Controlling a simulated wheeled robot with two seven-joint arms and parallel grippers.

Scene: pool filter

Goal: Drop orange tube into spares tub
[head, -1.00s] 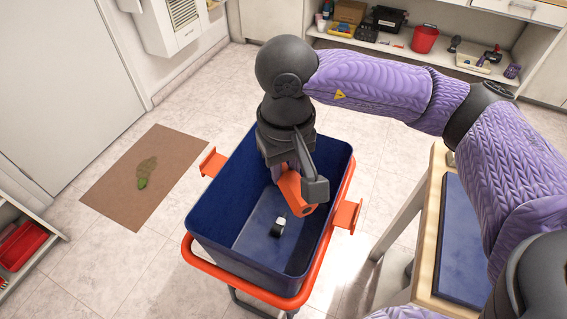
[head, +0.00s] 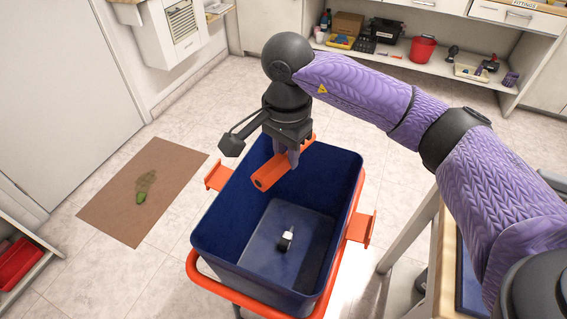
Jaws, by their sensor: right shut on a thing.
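The orange tube (head: 268,179) is held in my right gripper (head: 291,156), which is shut on it. The tube lies roughly level, with its open end toward the lower left. It is over the far part of the blue tub (head: 207,225), around rim height; its exact height is hard to tell. The tub stands in an orange frame. A small black and white item (head: 286,238) lies on the tub's floor, with bare floor around it. My left gripper is not in view.
Orange brackets stick out at the tub's left (head: 217,175) and right (head: 361,226). A workbench (head: 447,262) stands at the right. A brown mat (head: 120,212) with a green item lies on the floor at left. Shelves with a red bucket (head: 422,48) stand behind.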

